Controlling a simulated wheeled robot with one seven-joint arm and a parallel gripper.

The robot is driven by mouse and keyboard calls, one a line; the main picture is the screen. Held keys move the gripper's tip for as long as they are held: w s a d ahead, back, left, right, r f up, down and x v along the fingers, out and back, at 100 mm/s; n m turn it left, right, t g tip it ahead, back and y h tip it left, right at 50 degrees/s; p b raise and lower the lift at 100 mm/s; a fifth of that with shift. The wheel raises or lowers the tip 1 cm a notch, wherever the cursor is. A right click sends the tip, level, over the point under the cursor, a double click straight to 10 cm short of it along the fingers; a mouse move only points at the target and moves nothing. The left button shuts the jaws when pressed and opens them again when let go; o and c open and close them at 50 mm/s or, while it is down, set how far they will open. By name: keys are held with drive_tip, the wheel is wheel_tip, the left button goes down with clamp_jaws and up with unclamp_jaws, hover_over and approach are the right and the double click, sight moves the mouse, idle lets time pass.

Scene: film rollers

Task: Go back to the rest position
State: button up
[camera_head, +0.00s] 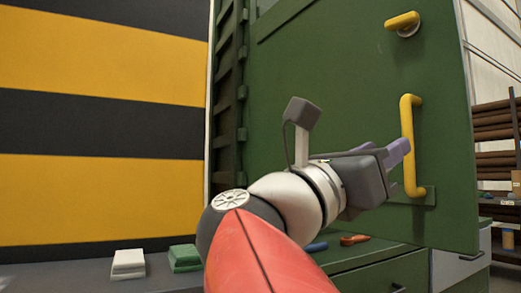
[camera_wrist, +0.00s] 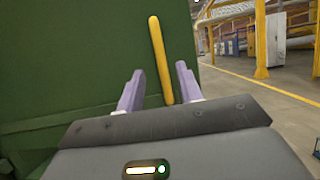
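My gripper (camera_head: 398,150) has pale purple fingers and is at the long yellow handle (camera_head: 411,145) on the green door panel (camera_head: 340,95). In the wrist view the two fingers (camera_wrist: 160,88) stand apart, with the yellow handle (camera_wrist: 160,60) showing between them and touching neither. The gripper is open. I cannot tell how deep the handle sits between the fingers. My red and white arm reaches up from the bottom of the head view.
A shorter yellow handle (camera_head: 403,22) is higher on the door. A black-and-yellow striped wall (camera_head: 100,125) fills the left. Open floor (camera_wrist: 262,98) shows right of the door in the wrist view.

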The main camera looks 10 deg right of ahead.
drive_tip(key=shift+d, duration=0.1)
drive_tip(key=w+d+f+m+g+y+p, duration=0.15)
drive_tip(key=f+m+y, duration=0.3)
drive_tip(key=f, duration=0.75)
drive_tip(key=s+d+f+m+y+p, duration=0.15)
drive_tip(key=d+f+m+y, duration=0.35)
drive_tip(key=f, duration=0.6)
drive_tip(key=s+a+f+m+y+p, duration=0.1)
drive_tip(key=a+f+m+y, duration=0.2)
drive_tip(key=f, duration=0.3)
drive_tip(key=s+a+f+m+g+y+p, duration=0.1)
drive_tip(key=s+a+f+m+y, duration=0.1)
drive_tip(key=f+m, duration=0.4)
drive_tip(key=s+a+f+m+g+y+p, duration=0.1)
drive_tip(key=s+a+f+m+y, duration=0.1)
drive_tip(key=a+f+m+y, duration=0.2)
wheel_tip(320, 180, down, 3)
drive_tip(key=shift+a+f+y+p, duration=0.1)
drive_tip(key=shift+a+y+p, duration=0.25)
drive_tip(key=shift+y, duration=0.7)
drive_tip(key=shift+s, duration=0.1)
